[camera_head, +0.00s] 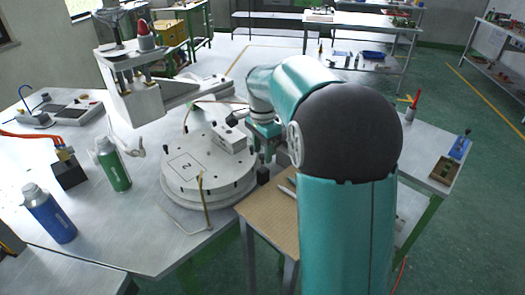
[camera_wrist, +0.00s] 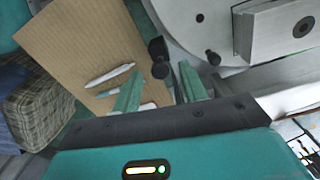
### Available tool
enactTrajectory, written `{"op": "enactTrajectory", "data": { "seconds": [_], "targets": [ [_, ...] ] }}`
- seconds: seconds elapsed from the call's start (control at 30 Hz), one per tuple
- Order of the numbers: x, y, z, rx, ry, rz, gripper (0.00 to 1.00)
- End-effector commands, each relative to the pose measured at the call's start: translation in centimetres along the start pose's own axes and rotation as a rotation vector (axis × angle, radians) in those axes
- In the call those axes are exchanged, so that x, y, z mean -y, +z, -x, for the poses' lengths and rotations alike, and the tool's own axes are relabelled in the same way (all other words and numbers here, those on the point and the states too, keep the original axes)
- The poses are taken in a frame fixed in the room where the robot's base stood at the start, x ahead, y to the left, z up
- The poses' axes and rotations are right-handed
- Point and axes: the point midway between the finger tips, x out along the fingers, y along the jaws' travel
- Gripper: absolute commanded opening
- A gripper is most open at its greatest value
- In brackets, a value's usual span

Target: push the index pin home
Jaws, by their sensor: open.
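The round turntable (camera_head: 190,196) is a pale disc on the bench and carries a metal mould block (camera_head: 232,138). In the wrist view the disc (camera_wrist: 205,18) fills the upper right, with the block (camera_wrist: 280,30) on it. A black knobbed piece (camera_wrist: 158,48), which looks like the index pin, stands at the disc's edge. It shows in the head view as a small dark block (camera_head: 263,175). My gripper (camera_wrist: 160,72) is open, with its green fingers on either side of the black piece in the picture. I cannot tell whether they touch it. How far the pin is in is unclear.
A brown board (camera_wrist: 75,40) with pens (camera_wrist: 110,75) lies beside the disc. A green bottle (camera_head: 113,165) and a blue bottle (camera_head: 50,215) stand to the left. The injection machine (camera_head: 135,85) overhangs the bench behind. A bent brass rod (camera_head: 203,195) stands at the disc's front.

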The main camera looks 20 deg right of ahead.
Motion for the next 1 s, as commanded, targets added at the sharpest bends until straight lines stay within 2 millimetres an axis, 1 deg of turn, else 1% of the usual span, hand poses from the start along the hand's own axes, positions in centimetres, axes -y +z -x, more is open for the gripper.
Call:
{"op": "enactTrajectory", "data": {
  "seconds": [0.1,0.37,0.5,0.57,0.6,0.77,0.9,1.0],
  "targets": [
    [0.0,0.0,-0.8,0.001,0.002,0.000,0.43],
    [0.0,0.0,-0.8,0.000,0.001,0.000,0.43],
    [0.0,0.0,-0.8,0.000,0.000,0.001,0.16],
    [0.0,0.0,-0.8,0.000,0.000,0.001,0.04],
    [0.0,0.0,-0.8,0.000,0.000,0.001,0.00],
    [0.0,0.0,-0.9,0.000,0.001,0.001,0.00],
    [0.0,0.1,-2.4,0.001,0.002,0.002,0.00],
    [0.0,0.0,-2.7,0.000,0.000,0.001,0.00]
  ]
}}
